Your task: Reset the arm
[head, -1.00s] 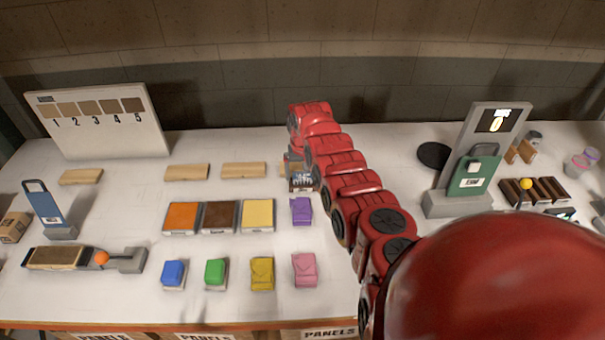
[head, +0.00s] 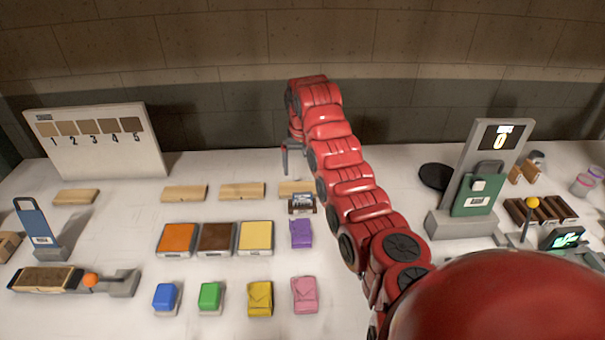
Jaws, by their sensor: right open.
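My right arm reaches from the lower right towards the back middle of the table. My right gripper (head: 287,160) hangs at its far end, with its fingers pointing down above the back of the table. It is open and I see nothing between its fingers. Just in front of it a small dark labelled item (head: 301,203) stands by a wooden block (head: 291,187); they look apart from the gripper. My left gripper is not in view.
Orange (head: 176,239), brown (head: 217,239) and yellow (head: 255,237) trays sit mid-table. Purple (head: 301,233), blue, green, yellow and pink (head: 304,294) items lie nearby. A sample board (head: 98,150) stands back left; a green device (head: 476,190) stands right.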

